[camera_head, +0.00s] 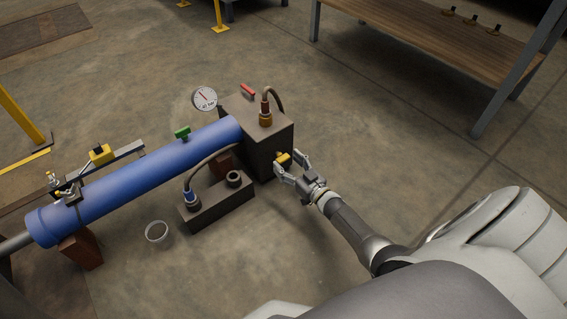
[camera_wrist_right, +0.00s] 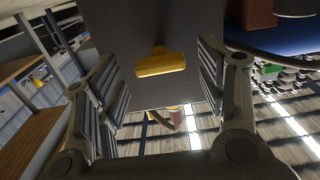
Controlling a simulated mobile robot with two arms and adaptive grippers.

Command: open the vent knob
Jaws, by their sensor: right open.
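The vent knob looks to be the small yellow knob (camera_head: 283,159) on the side of the dark block (camera_head: 262,138) at the end of the blue cylinder. In the right wrist view the yellow knob (camera_wrist_right: 160,64) sits on a grey face, between my two fingers and beyond their tips. My right gripper (camera_head: 291,165) is open at the knob, with fingers on either side; the wrist view shows gaps between the knob and both fingers (camera_wrist_right: 163,90). Whether the fingertips touch the block cannot be told. My left gripper is not in view.
The blue cylinder (camera_head: 150,170) runs left from the block, with a green-handled valve (camera_head: 182,133) and a gauge (camera_head: 205,98) near it. A red lever (camera_head: 248,90) is on the block. A wooden bench (camera_head: 440,40) is at the back right.

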